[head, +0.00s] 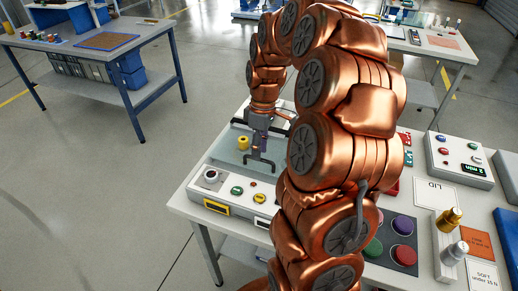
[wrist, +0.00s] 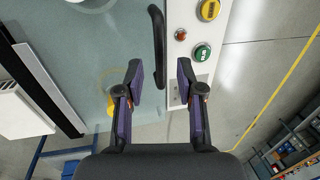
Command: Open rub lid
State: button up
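The rub lid (wrist: 105,50) is a clear, bluish panel on a white test machine, and it looks closed. In the head view the lid (head: 228,158) is partly covered by my arm. A curved black handle (wrist: 157,40) shows along its right side in the wrist view. My gripper (wrist: 162,70) is open and empty, its two dark fingers with purple pads apart. The handle's lower end appears between the fingers; I cannot tell the depth gap. In the head view my gripper (head: 259,163) is pointed down over the lid.
The machine's front panel carries a green button (wrist: 202,53), a yellow-ringed button (wrist: 208,9) and a dark knob (head: 211,176). A yellow cylinder (head: 243,142) stands left of my gripper. To the right are a control box (head: 460,158) and brass weight (head: 449,219). Floor at left is clear.

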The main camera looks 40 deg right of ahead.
jog(key=shift+s+a+f, duration=0.1)
jog(key=shift+f, duration=0.5)
grip_shut()
dwell(0.4)
